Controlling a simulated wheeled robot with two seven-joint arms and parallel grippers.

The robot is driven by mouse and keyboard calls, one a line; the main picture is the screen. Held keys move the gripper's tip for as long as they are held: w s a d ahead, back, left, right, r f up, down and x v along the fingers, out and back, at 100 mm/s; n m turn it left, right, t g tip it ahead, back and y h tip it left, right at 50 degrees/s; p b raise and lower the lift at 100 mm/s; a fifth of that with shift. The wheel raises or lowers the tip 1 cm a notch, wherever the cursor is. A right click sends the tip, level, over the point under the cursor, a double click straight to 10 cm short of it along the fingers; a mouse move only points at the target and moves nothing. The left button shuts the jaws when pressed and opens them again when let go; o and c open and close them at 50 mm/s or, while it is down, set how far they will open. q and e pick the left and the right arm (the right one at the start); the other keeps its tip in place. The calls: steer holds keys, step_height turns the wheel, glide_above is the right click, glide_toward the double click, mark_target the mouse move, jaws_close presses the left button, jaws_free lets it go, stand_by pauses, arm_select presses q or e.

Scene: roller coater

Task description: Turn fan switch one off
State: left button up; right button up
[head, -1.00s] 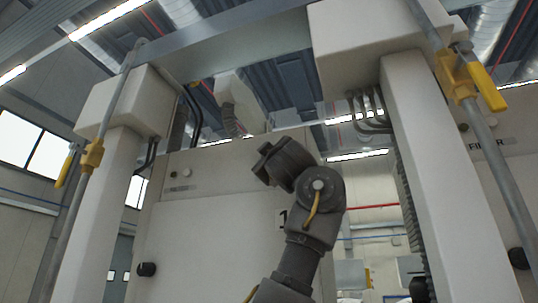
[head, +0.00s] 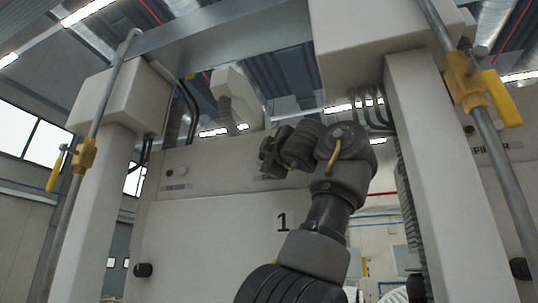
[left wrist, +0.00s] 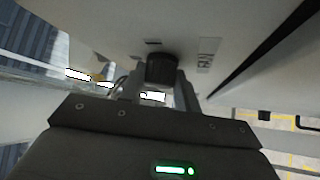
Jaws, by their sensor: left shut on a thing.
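The fan switch (left wrist: 162,68) is a dark round knob on the pale panel in the left wrist view, beside a label reading FAN (left wrist: 207,55). My left gripper (left wrist: 160,84) is shut on this knob, with one finger on each side of it. In the head view my left gripper (head: 268,158) is at the upper part of the white cabinet (head: 200,235), which is marked with a black 1. There the gripper hides the knob. The knob's exact turn angle cannot be told. My right gripper is not in view.
White posts stand left (head: 92,220) and right (head: 440,190) of the cabinet, with pipes and yellow-handled valves (head: 500,98) in front. Hoses hang near the right post.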

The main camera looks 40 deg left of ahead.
arm_select(q)
steer(key=shift+r, duration=0.1)
steer(key=o, duration=1)
steer(key=shift+b+v, duration=2.35)
steer(key=shift+v, duration=3.05)
